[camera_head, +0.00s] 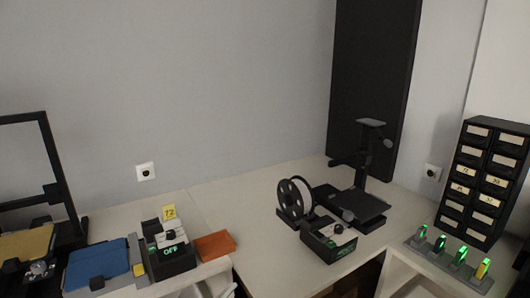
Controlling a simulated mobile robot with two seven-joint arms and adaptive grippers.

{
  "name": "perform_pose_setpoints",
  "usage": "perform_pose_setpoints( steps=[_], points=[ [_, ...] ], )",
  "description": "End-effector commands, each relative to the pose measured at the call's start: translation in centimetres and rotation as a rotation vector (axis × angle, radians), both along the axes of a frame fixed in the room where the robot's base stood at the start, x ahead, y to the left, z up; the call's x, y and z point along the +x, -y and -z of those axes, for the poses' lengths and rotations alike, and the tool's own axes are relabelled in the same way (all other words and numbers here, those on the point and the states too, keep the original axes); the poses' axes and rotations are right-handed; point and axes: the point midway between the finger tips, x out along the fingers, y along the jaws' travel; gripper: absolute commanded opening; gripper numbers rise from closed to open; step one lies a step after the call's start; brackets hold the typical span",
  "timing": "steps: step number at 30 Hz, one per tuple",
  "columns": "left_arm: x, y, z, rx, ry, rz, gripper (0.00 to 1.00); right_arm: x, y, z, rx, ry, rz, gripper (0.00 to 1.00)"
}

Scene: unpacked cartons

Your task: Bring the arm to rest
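Neither of my arms nor my grippers shows in the head view. I cannot see what they hold or how they stand. The white table (235,201) runs along the grey wall below the camera.
A black printer-like machine (362,205) with a spool (296,200) stands mid-table. A black frame (55,185), a blue plate (98,265), a box marked OFF (172,260) and an orange block (214,246) are at left. A drawer cabinet (482,182) and a green-lit rack (446,266) stand right.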

Motion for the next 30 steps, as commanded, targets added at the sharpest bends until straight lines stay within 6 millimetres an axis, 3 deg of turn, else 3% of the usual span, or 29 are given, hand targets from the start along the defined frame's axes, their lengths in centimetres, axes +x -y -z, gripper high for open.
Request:
perform_pose_setpoints(
  steps=[1, 6, 9, 13, 19, 26, 28, 30],
  points=[
    [-0.8, -1.7, 3.4, -0.031, -0.117, -0.060, 0.27, 0.0, 0.0, 0.0, 0.001, 0.001, -0.001, 0.40],
    [-4.5, -7.1, 13.2, -0.109, -0.454, -0.234, 0.27, 0.0, -0.2, -0.1, 0.001, 0.001, -0.003, 0.40],
    [-7.9, -9.7, 18.2, -0.144, -0.627, -0.320, 0.27, 0.0, -0.2, -0.2, 0.002, 0.003, -0.004, 0.40],
    [-12.2, -12.1, 22.8, -0.176, -0.797, -0.406, 0.27, 0.1, -0.3, -0.3, 0.004, 0.005, -0.006, 0.40],
    [-15.9, -13.8, 26.0, -0.198, -0.922, -0.469, 0.27, 0.1, -0.4, -0.3, 0.005, 0.006, -0.007, 0.40],
    [-16.2, -14.0, 26.3, -0.199, -0.934, -0.475, 0.27, 0.2, -0.4, -0.4, 0.005, 0.007, -0.008, 0.40],
    [-16.2, -14.0, 26.3, -0.199, -0.934, -0.474, 0.27, 0.2, -0.4, -0.4, 0.005, 0.007, -0.008, 0.28],
    [-16.2, -14.0, 26.3, -0.199, -0.934, -0.474, 0.27, 0.2, -0.4, -0.4, 0.005, 0.007, -0.008, 0.28]
  ],
)
